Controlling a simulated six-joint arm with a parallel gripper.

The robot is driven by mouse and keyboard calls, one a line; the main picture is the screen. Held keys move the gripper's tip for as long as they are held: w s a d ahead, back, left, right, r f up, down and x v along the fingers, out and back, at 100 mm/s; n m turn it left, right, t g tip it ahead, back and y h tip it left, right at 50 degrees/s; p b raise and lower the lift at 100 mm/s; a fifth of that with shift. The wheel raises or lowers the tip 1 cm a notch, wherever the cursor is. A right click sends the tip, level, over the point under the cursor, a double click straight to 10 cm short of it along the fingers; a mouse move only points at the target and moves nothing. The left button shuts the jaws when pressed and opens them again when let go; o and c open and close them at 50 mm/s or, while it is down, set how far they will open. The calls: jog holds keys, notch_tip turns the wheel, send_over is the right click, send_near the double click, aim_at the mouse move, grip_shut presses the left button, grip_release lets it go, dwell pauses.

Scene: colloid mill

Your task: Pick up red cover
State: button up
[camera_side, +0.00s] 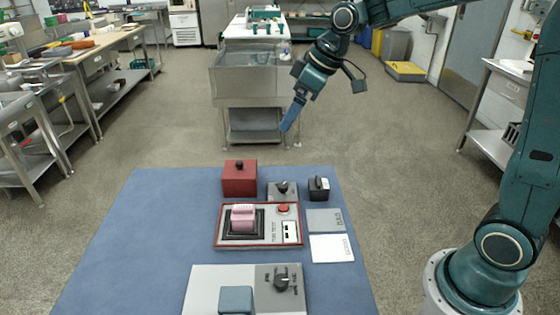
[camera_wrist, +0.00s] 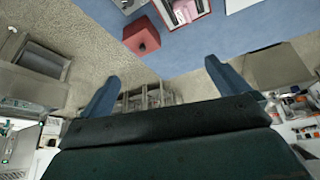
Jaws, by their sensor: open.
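The red cover (camera_side: 239,179) is a red box with a dark round knob on top. It stands upright at the far edge of the blue table (camera_side: 130,240). It also shows in the wrist view (camera_wrist: 141,36), at the top left of centre. My gripper (camera_side: 288,128) is in the air beyond the table's far edge, above and to the right of the cover. In the wrist view my gripper (camera_wrist: 160,80) has its two blue fingers wide apart with nothing between them. The cover is apart from the fingers.
Next to the cover are a grey knob box (camera_side: 281,192) and a small black block (camera_side: 318,188). Nearer stands a panel with a pink part (camera_side: 243,219) and a red button (camera_side: 283,208). A grey dial panel (camera_side: 210,285) is at the front. The table's left side is clear.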

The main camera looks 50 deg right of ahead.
jog(key=w+d+f+n+y, duration=0.1)
jog(key=w+d+f+n, duration=0.1)
jog(key=w+f, duration=0.6)
jog(key=n+y, duration=0.1)
send_near(245, 168)
jog(key=shift+w+a+r, duration=0.1)
jog(key=shift+w+r, duration=0.25)
jog(key=shift+r, duration=0.45)
jog(key=shift+x, duration=4.3)
jog(key=shift+s+a+f, duration=0.1)
jog(key=shift+a, duration=0.1)
jog(key=shift+x, duration=2.45)
jog(key=shift+s+a, duration=0.1)
jog(key=shift+s, duration=0.05)
jog(key=c, duration=0.7)
